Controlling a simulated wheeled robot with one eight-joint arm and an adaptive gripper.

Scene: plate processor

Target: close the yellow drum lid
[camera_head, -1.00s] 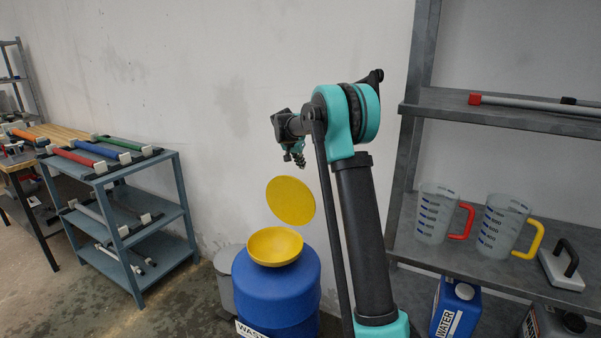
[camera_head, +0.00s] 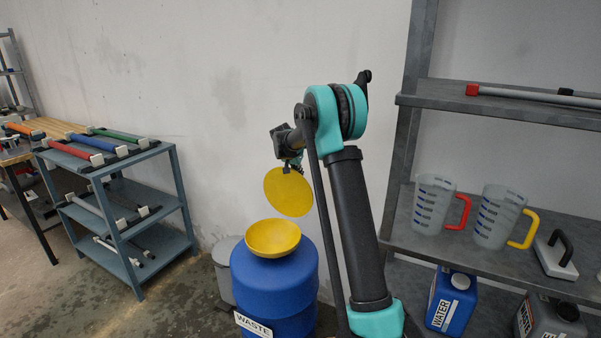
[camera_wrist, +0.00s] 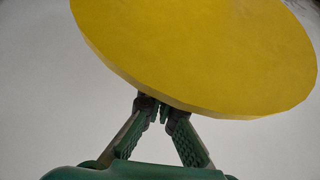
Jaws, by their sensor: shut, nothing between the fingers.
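The yellow drum lid (camera_head: 288,192) is a round disc that stands raised and tilted above the yellow funnel bowl (camera_head: 273,237) on top of the blue waste drum (camera_head: 275,290). My gripper (camera_head: 287,170) is at the lid's upper edge in the head view, partly hidden by the lid. In the wrist view the lid (camera_wrist: 205,45) fills the upper part, and my gripper's closed fingertips (camera_wrist: 160,103) are at its lower rim. Whether they touch the rim I cannot tell. Nothing is held between the fingers.
A grey bin (camera_head: 224,272) stands behind the drum's left side. A blue-grey cart (camera_head: 130,222) with coloured tubes is at the left. At the right, a grey shelf (camera_head: 480,255) holds two measuring jugs. A wall (camera_head: 230,90) lies behind.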

